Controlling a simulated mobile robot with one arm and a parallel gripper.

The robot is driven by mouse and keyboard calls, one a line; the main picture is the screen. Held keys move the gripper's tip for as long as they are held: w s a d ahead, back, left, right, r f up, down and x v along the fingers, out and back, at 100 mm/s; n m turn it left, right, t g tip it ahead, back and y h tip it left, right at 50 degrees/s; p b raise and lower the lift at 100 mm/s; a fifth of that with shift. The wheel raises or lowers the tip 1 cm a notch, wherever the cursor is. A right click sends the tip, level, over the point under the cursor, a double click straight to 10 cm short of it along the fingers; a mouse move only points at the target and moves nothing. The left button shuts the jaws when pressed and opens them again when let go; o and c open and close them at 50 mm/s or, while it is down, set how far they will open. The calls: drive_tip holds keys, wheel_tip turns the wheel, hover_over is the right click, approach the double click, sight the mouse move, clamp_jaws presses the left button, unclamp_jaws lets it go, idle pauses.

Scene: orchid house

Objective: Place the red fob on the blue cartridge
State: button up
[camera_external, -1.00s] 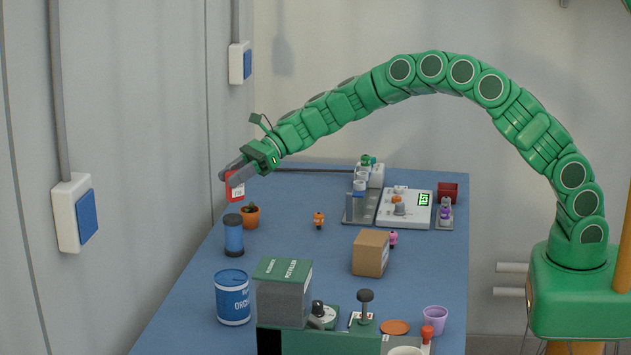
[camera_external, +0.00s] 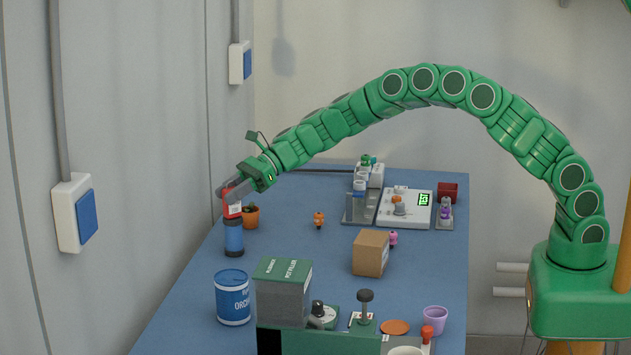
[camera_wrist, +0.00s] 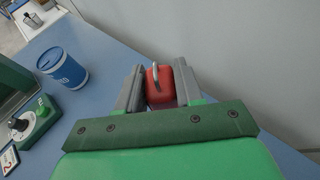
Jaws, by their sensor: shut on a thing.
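My gripper (camera_external: 229,191) is shut on the red fob (camera_external: 231,205), which has a white label on its lower part. In the wrist view the fob (camera_wrist: 158,88) sits between the two grey fingers, with a grey loop on it. The blue cartridge (camera_external: 234,238) stands upright on the table near its left edge. The fob is directly above the cartridge's dark top in the external view and overlaps it; I cannot tell whether they touch. The cartridge cannot be made out in the wrist view, where the fob and gripper may hide it.
A potted cactus (camera_external: 250,216) stands close behind the cartridge. A blue can (camera_external: 232,297) stands in front and also shows in the wrist view (camera_wrist: 64,68). A cardboard box (camera_external: 370,253) and orange figure (camera_external: 319,220) are to the right. The wall is close on the left.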

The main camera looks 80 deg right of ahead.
drive_tip(key=o, duration=1)
drive_tip(key=shift+r, duration=0.1)
drive_tip(key=shift+s+d+r, duration=0.25)
drive_tip(key=shift+s+d, duration=0.05)
drive_tip(key=shift+d, duration=0.1)
drive_tip(key=v, duration=1.1)
